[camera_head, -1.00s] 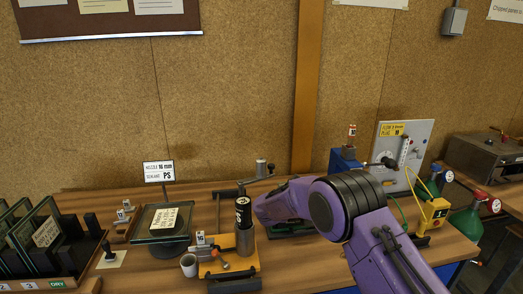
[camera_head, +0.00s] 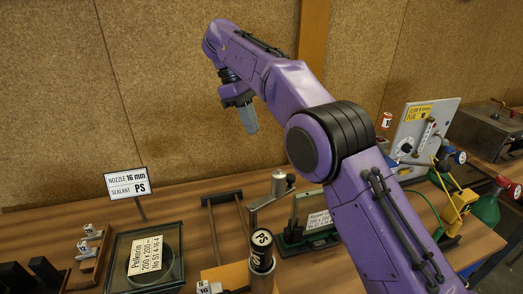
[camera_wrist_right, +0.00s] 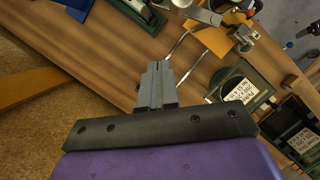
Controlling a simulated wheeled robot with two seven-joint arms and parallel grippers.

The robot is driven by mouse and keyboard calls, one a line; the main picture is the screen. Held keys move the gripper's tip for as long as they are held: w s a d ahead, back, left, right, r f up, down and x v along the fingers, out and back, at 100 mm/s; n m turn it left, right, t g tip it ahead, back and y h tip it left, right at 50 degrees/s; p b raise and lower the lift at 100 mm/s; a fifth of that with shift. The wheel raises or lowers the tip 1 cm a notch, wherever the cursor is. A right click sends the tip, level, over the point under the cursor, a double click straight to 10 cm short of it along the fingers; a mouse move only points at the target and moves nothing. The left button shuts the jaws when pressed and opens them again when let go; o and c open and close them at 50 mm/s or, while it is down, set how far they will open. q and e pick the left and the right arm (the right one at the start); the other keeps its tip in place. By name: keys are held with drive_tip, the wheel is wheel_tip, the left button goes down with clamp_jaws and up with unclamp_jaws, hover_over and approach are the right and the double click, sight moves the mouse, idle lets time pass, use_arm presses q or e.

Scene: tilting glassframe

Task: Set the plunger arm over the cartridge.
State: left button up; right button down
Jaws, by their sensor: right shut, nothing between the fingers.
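The cartridge (camera_head: 262,250) is black with a white PS label and stands upright in a grey holder on the orange base (camera_head: 225,274). The grey plunger arm (camera_head: 268,201) is behind it, swung to the back right, with a metal cylinder (camera_head: 278,183) near its far end. It is clear of the cartridge top. My right gripper (camera_head: 249,128) is shut and empty, pointing down, well above the bench and apart from the plunger arm. In the right wrist view its fingers (camera_wrist_right: 155,70) are together; the plunger arm (camera_wrist_right: 204,16) is near the top edge. My left gripper is out of view.
A green-based fixture (camera_head: 295,244) is right of the plunger arm, beside my right arm. A gauge panel (camera_head: 427,135) and yellow device (camera_head: 455,210) stand farther right.

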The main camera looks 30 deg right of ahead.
sight(273, 188)
use_arm(q)
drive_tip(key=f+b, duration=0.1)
drive_tip(key=b, duration=0.1)
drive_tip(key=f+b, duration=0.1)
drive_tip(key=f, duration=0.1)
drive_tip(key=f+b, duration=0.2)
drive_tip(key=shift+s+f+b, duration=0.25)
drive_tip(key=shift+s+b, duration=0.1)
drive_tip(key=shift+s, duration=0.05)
use_arm(e)
drive_tip(key=s+d+f, duration=0.3)
drive_tip(key=s+f, duration=0.4)
drive_tip(key=f, duration=0.2)
drive_tip(key=shift+s+d, duration=0.15)
drive_tip(key=shift+d, duration=0.25)
drive_tip(key=shift+s, duration=0.1)
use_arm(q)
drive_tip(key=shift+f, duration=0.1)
use_arm(e)
drive_tip(key=shift+a, duration=0.1)
